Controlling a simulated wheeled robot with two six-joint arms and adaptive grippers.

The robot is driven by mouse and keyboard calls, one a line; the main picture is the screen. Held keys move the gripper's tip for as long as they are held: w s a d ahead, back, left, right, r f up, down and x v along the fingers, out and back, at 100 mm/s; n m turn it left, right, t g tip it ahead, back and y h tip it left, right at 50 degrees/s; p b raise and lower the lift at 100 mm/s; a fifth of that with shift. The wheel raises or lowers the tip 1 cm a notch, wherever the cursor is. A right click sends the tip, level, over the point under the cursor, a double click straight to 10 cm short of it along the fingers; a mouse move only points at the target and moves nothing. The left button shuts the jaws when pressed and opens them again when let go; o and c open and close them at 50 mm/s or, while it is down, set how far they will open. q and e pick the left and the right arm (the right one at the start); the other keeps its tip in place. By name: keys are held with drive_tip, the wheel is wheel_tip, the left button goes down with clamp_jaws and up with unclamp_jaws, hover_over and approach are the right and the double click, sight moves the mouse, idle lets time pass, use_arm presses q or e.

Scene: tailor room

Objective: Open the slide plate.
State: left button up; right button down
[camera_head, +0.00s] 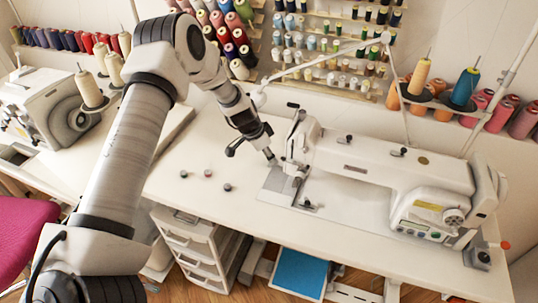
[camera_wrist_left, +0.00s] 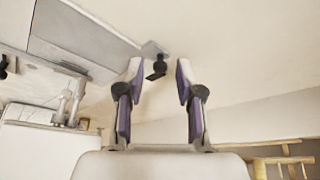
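The white sewing machine (camera_head: 385,165) stands on the white table, its needle end to the left. A flat grey metal plate (camera_head: 275,184) lies at its needle end; I cannot tell exactly which part of it is the slide plate. A grey plate (camera_wrist_left: 85,42) also shows at upper left in the left wrist view. My left gripper (camera_head: 271,158) points down beside the needle end. In the left wrist view its fingers (camera_wrist_left: 159,75) are apart with nothing held. A small dark tab on a grey piece (camera_wrist_left: 154,52) shows beyond the gap between the fingertips. My right gripper is not in view.
Several small dark round pieces (camera_head: 207,173) lie on the table (camera_head: 165,200) left of the machine. A thread stand with cones (camera_head: 432,92) is behind it. Another machine (camera_head: 50,112) stands at left. White drawers (camera_head: 190,250) are below. The table's front edge is clear.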

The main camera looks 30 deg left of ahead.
use_arm(q)
clamp_jaws()
drive_tip(key=shift+s+a+b, duration=0.15)
drive_tip(key=shift+s+a, duration=0.1)
drive_tip(key=shift+a, duration=0.75)
drive_tip(key=shift+s+a+b, duration=0.2)
drive_tip(key=shift+s+a, duration=0.05)
drive_tip(key=shift+a, duration=0.7)
drive_tip(key=shift+s+a+b, duration=0.15)
drive_tip(key=shift+s+a, duration=0.1)
drive_tip(key=shift+a, duration=0.75)
drive_tip(key=shift+d, duration=0.1)
drive_tip(key=shift+o, duration=1.6)
unclamp_jaws()
drive_tip(key=v, duration=1.2)
drive_tip(key=shift+w, duration=0.15)
